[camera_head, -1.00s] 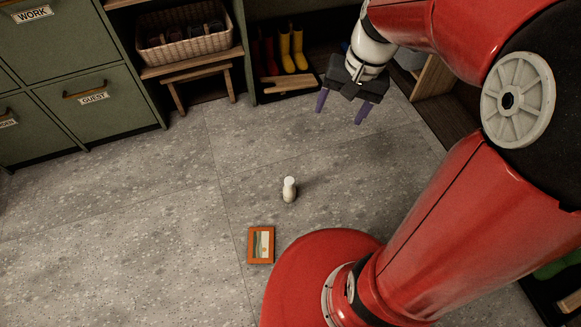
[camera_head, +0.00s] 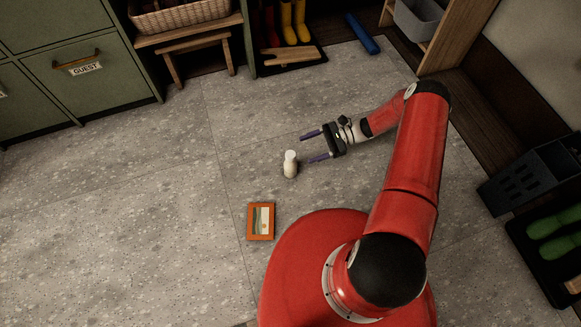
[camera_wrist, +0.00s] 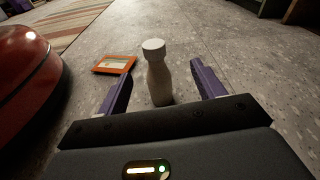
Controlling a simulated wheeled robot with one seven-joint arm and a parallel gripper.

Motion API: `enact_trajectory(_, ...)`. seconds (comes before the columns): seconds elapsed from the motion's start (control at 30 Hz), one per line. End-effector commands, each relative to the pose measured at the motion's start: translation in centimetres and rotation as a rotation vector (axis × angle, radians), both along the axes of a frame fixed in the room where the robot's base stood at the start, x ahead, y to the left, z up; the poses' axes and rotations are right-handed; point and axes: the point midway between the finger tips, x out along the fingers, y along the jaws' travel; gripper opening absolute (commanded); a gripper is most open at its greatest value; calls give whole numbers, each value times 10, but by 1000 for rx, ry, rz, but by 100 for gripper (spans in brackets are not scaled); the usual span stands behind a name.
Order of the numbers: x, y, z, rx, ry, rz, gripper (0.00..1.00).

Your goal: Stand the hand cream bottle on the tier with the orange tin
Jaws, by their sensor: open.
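The hand cream bottle is white with a white cap and stands upright on the grey floor. It shows in the head view (camera_head: 290,164) and in the wrist view (camera_wrist: 157,75). My gripper (camera_head: 315,147) is low over the floor just right of the bottle, its two purple fingers pointing left toward it. In the wrist view my gripper (camera_wrist: 160,85) is open, with the bottle between and slightly beyond the fingers, not clasped. Neither the orange tin nor its tier can be made out in these frames.
An orange-framed picture (camera_head: 260,221) lies on the floor near my red base. Green drawers, a wooden stool (camera_head: 190,42), a basket (camera_head: 180,14) and yellow boots (camera_head: 293,20) line the back. A black rack (camera_head: 535,176) and green boots stand at right. Left floor is clear.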

Motion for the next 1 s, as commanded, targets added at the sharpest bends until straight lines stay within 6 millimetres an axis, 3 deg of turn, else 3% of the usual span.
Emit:
enact_trajectory(0.03, -6, 4, -23, 42, 42, -39, 68)
enact_trajectory(0.1, -11, 8, -42, 87, 83, -82, 68)
enact_trajectory(0.27, -19, 13, -66, 141, 135, -137, 68)
enact_trajectory(0.67, -24, 47, -71, 153, 149, -147, 68)
enact_trajectory(1.0, -29, 91, -75, 153, 148, -144, 68)
